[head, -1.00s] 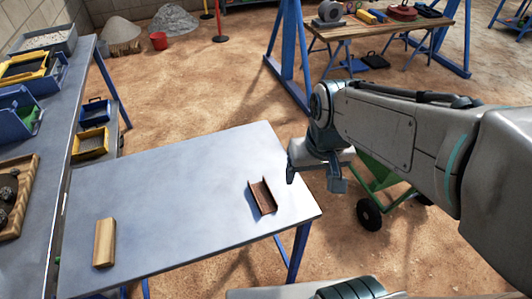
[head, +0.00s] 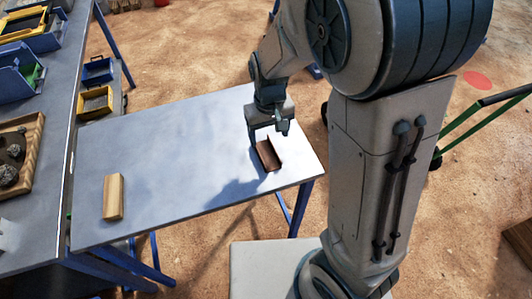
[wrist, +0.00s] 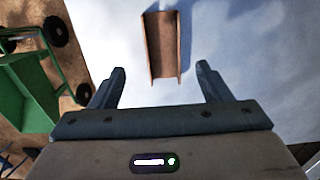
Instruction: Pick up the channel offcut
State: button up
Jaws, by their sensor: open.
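The channel offcut (head: 269,156) is a short brown U-shaped metal piece lying on the grey table near its right end. In the wrist view the channel offcut (wrist: 162,46) lies open side up, ahead of the fingertips and roughly centred between them. My gripper (head: 267,134) is above the table, just behind the offcut in the head view. In the wrist view my gripper (wrist: 161,80) has its two fingers spread apart with nothing between them. The offcut's far end is partly hidden by my gripper in the head view.
A wooden block (head: 113,197) lies on the table's left part; the table middle (head: 180,150) is clear. A side bench (head: 50,130) with bins and a wooden tray (head: 36,160) stands at left. A green cart (wrist: 30,90) is beside the table.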

aim_at(267, 155)
jog(key=shift+w+a+f, duration=0.1)
jog(key=shift+a+f, duration=0.05)
jog(key=shift+f, duration=1.6)
jog(key=shift+w+a+f, duration=0.1)
jog(key=shift+a+f, duration=0.05)
jog(key=shift+f, duration=1.55)
jog(key=c, duration=1.3)
